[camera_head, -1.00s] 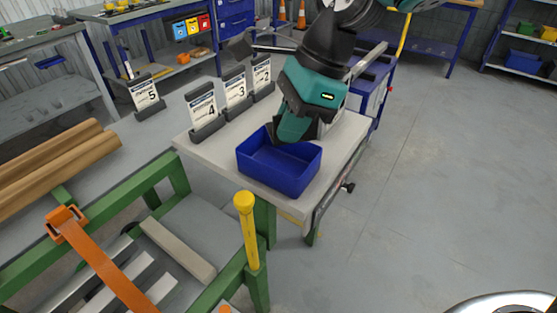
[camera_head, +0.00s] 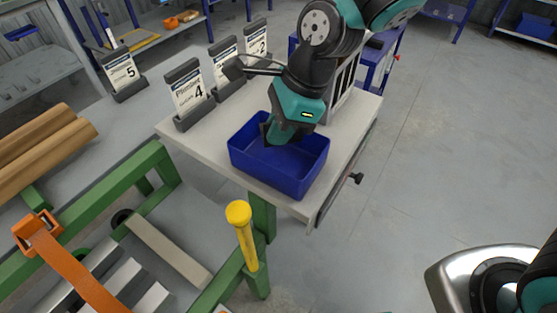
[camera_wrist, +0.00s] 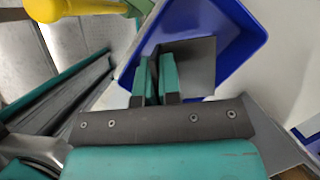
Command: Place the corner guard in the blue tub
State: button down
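The blue tub (camera_head: 305,178) stands on the pale table top, its open side up. My gripper (camera_head: 274,135) points down over the tub's far left part. In the wrist view my gripper (camera_wrist: 154,78) has its two teal fingers close together on a dark grey bent plate, the corner guard (camera_wrist: 195,62). One face of the guard sits between the fingers and the other spreads to the right, over the tub's opening (camera_wrist: 232,45). The guard's lower edge and its height above the tub floor cannot be told. In the head view the guard is mostly hidden by the fingers.
A yellow-capped post (camera_head: 241,222) rises from the green frame (camera_head: 150,165) in front. Open floor (camera_head: 440,150) lies to the right.

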notch_tip(320, 180, down, 8)
jog(key=shift+f, duration=0.2)
dwell(0.3)
jog(key=c, duration=1.7)
grip_release()
jog(key=shift+f, duration=0.15)
jog(key=shift+o, duration=0.5)
